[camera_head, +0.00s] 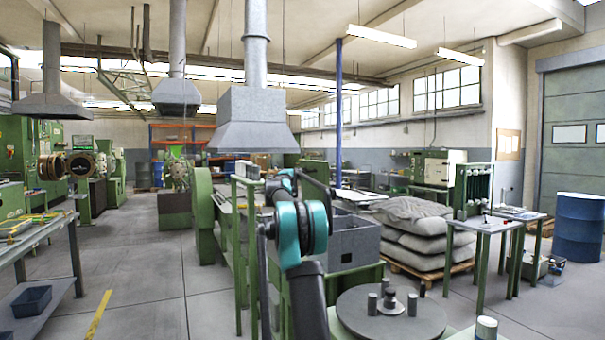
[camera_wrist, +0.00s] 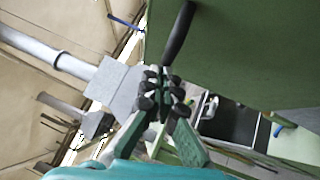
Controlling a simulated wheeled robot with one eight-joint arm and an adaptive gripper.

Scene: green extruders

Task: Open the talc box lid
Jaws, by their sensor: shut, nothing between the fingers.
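In the wrist view a large plain green panel (camera_wrist: 245,50) fills the upper right. A dark rod-like handle (camera_wrist: 179,32) lies at its left edge. I take the panel to be the talc box lid, but the pictures do not make this certain. My gripper (camera_wrist: 163,78) is in the middle of the wrist view, with its dark finger pads together and empty. The fingertips are close to the lower end of the handle; whether they touch it I cannot tell. In the head view my teal arm hides the gripper and much of what lies beyond it.
In the head view a grey box (camera_head: 364,248) stands just right of my arm. A round grey table (camera_head: 425,318) with small cylinders is in front. Stacked grey sacks (camera_head: 415,238) lie on a pallet to the right. Open floor (camera_head: 140,280) lies at left.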

